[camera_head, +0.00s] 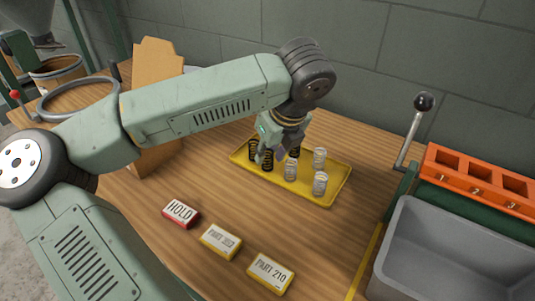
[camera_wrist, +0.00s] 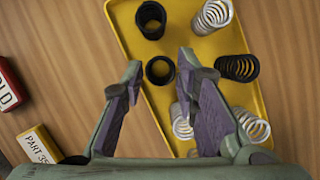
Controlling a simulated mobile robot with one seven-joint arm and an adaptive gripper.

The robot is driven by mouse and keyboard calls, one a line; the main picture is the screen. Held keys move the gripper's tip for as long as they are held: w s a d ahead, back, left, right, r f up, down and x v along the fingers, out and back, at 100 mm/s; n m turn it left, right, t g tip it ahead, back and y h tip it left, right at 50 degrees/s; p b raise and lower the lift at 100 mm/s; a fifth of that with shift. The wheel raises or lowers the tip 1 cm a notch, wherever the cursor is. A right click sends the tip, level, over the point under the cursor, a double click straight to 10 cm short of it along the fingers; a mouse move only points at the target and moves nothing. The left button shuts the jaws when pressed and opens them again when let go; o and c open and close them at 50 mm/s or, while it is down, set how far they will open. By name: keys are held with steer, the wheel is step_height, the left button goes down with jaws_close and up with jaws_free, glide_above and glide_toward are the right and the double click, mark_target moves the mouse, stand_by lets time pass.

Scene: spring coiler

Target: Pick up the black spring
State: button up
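Three black springs stand on a yellow tray (camera_wrist: 190,55). In the wrist view one (camera_wrist: 160,70) shows end-on between my fingertips, one (camera_wrist: 151,20) is beyond it, and one (camera_wrist: 237,67) leans in view to the right. In the head view black springs show at the tray's left end (camera_head: 253,149) and behind my gripper (camera_head: 295,152). My gripper (camera_wrist: 160,68) is open above the tray, its fingers on either side of the middle black spring with gaps visible. It holds nothing. In the head view my gripper (camera_head: 272,152) partly hides the springs.
Silver springs (camera_head: 320,183) stand on the tray close to the black ones; one (camera_wrist: 181,122) is near my right finger. A red HOLD block (camera_head: 180,213) and two yellow part blocks (camera_head: 221,241) lie in front. A grey bin (camera_head: 450,255) and orange rack (camera_head: 480,180) stand right.

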steer(key=shift+x, duration=1.1)
jaws_close()
steer(key=shift+r, duration=0.1)
